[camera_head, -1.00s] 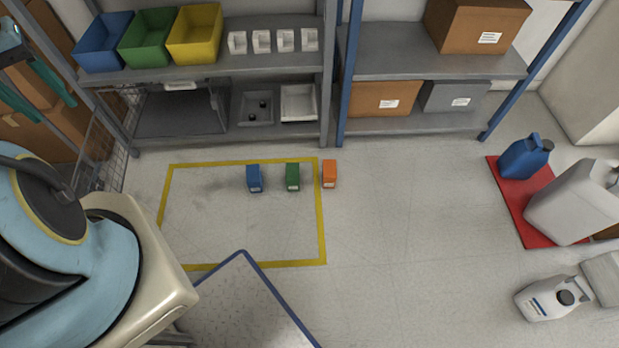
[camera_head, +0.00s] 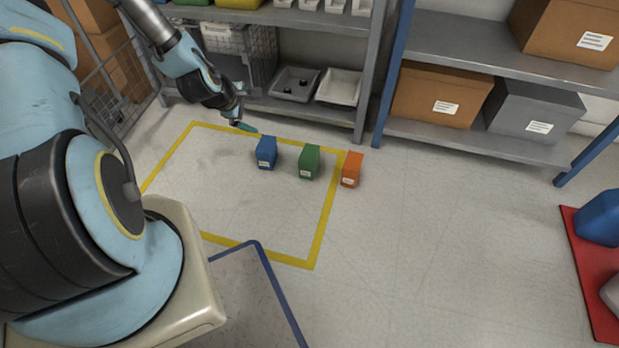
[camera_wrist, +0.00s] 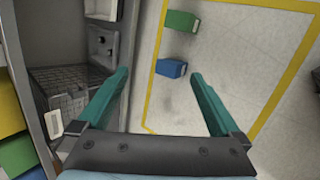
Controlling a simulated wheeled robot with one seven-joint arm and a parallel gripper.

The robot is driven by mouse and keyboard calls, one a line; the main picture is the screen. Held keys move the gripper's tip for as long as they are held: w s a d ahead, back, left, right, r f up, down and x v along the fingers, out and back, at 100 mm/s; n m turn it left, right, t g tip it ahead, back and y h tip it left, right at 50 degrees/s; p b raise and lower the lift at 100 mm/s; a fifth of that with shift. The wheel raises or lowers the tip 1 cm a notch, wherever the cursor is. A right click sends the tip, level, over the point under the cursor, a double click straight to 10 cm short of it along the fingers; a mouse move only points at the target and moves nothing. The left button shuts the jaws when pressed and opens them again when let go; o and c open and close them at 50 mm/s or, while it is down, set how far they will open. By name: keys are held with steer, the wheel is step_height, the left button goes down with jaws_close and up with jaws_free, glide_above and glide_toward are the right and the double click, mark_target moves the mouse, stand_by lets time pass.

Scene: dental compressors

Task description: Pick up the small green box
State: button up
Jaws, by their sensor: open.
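The small green box (camera_head: 309,162) stands on the floor inside the yellow-taped area, between a blue box (camera_head: 266,152) and an orange box (camera_head: 352,169). In the wrist view the green box (camera_wrist: 181,23) lies beyond the fingertips, with the blue box (camera_wrist: 171,68) nearer. My gripper (camera_head: 243,125) is at the end of my arm, up and left of the blue box in the head view. In the wrist view my gripper (camera_wrist: 158,82) has its two teal fingers wide apart with nothing between them.
A grey shelf (camera_head: 290,112) with trays stands behind the boxes. Another shelf to the right holds a cardboard box (camera_head: 440,95) and a grey box (camera_head: 532,110). A red mat (camera_head: 590,260) lies at the far right. The floor in front of the boxes is clear.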

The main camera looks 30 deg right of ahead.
steer(key=d+f+n+t+h+b, duration=0.1)
steer(key=d+f+n+b, duration=0.4)
steer(key=f, duration=0.5)
steer(key=d+f+n+t+h+b, duration=0.1)
steer(key=d+f+n+h+b, duration=0.15)
steer(key=d+f+b, duration=0.5)
steer(key=n+t+b, duration=0.3)
steer(key=n+b, duration=0.4)
steer(key=n, duration=0.2)
glide_toward(309, 155)
steer(key=f, duration=0.1)
steer(key=b+x, duration=0.1)
steer(key=x, duration=0.5)
steer(key=shift+w+r+b, duration=0.1)
steer(key=shift+r+b, duration=0.05)
steer(key=shift+b, duration=0.25)
steer(key=b+x, duration=0.3)
steer(key=x, duration=0.1)
steer(key=shift+w+f+b, duration=0.1)
steer(key=shift+f+b, duration=0.25)
steer(key=shift+w+d, duration=0.25)
steer(key=shift+d, duration=0.05)
steer(key=shift+y, duration=0.25)
steer(key=c, duration=1.4)
steer(key=shift+r, duration=0.1)
